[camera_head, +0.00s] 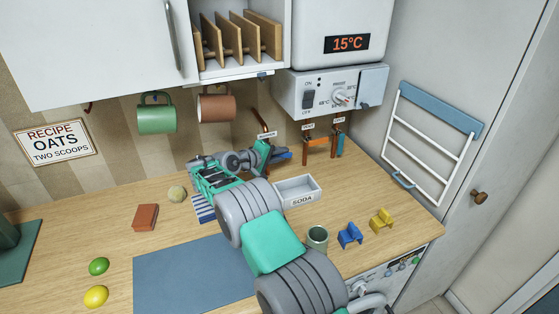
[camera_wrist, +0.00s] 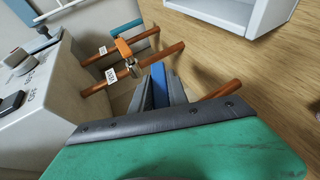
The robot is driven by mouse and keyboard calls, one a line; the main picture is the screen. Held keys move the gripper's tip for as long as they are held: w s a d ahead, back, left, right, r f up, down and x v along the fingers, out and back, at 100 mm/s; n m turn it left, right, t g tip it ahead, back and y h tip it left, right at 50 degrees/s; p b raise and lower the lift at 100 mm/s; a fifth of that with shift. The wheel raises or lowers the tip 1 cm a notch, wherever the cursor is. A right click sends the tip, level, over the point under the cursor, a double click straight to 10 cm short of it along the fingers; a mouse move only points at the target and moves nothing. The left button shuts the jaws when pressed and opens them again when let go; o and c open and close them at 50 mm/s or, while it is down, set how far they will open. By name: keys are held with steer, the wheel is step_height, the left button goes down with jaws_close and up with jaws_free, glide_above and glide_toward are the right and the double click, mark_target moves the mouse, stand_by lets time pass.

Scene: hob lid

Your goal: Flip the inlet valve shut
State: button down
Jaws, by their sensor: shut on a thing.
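My gripper (camera_head: 276,156) reaches to the pipes at the back wall, below the heater. It is shut on a blue valve lever (camera_wrist: 160,84), which sits between its two fingers in the wrist view. The blue lever (camera_head: 285,155) also shows beside the fingers in the head view. The lever's copper pipe (camera_wrist: 222,89) runs partly behind my gripper. Its joint with the lever is hidden, and I cannot read its label. An orange valve lever (camera_wrist: 124,48) and a teal valve lever (camera_wrist: 127,28) sit on the neighbouring pipes, apart from my gripper.
The white heater (camera_head: 334,92) hangs just above the pipes. A soda tray (camera_head: 300,203), a green cup (camera_head: 318,237), and blue (camera_head: 350,235) and yellow (camera_head: 381,220) pieces stand right of my arm. The wooden counter (camera_head: 180,230) has free room at left.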

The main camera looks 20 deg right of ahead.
steer(key=h+b, duration=0.1)
steer(key=n+t+h+b, duration=0.1)
steer(key=b, duration=0.1)
steer(key=shift+r+h, duration=0.2)
steer(key=shift+h, duration=0.1)
steer(key=shift+d+r+n+h+b, duration=0.1)
steer(key=shift+r+n+h+b, duration=0.2)
steer(key=shift+r+h+b, duration=0.45)
steer(key=shift+f, duration=0.15)
steer(key=c, duration=1.3)
jaws_free()
